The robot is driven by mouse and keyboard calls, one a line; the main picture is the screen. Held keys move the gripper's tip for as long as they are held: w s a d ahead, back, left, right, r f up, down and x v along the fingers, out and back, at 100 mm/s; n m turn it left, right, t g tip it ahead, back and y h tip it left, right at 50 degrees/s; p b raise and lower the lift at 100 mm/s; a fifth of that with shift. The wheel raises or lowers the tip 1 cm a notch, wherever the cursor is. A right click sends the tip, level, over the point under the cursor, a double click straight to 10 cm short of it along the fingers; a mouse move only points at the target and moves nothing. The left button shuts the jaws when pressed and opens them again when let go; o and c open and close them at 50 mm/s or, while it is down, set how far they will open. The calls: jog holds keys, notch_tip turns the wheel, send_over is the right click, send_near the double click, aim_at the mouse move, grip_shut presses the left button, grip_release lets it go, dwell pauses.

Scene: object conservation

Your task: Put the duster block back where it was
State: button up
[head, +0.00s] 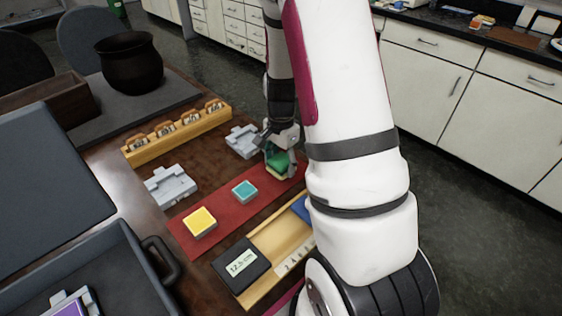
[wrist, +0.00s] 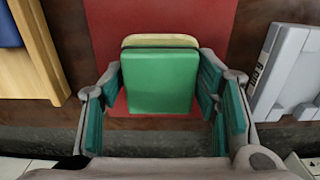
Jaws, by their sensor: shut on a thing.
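The duster block, green with a cream layer along one side, is between the fingers of my gripper in the wrist view (wrist: 160,82). In the head view the green block (head: 277,160) shows low over the far right end of the red mat (head: 219,203). My gripper (wrist: 158,95) is shut on it. In the head view my gripper (head: 281,150) is partly hidden by my arm. I cannot tell whether the block touches the mat. A teal block (head: 244,191) and a yellow block (head: 200,222) sit on the mat.
Grey fixtures (head: 170,186) (head: 242,141) stand behind the mat, with a wooden rack (head: 180,134) beyond. A wooden tray (head: 283,232) with a black labelled box (head: 241,265) lies in front. A dark pot (head: 130,65) stands at the back left. The mat between the blocks is bare.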

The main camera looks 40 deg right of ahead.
aim_at(281, 160)
jog(key=o, duration=1.2)
jog(key=s+a+r+n+p, duration=0.1)
jog(key=a+r+n, duration=0.15)
jog(key=r, duration=0.65)
jog(key=s+a+r+n+p, duration=0.1)
jog(key=a+r, duration=0.3)
jog(key=r, duration=0.6)
jog(key=s+a+r+n+t, duration=0.1)
jog(key=s+a+r+n, duration=0.3)
jog(key=s, duration=0.6)
jog(key=s+a+r+n+t, duration=0.1)
jog(key=s+a+r+n, duration=0.3)
jog(key=s+a+n, duration=0.5)
jog(key=shift+s+a+n, duration=0.15)
jog(key=shift+s+n, duration=0.4)
jog(key=shift+s, duration=0.15)
jog(key=shift+r, duration=0.1)
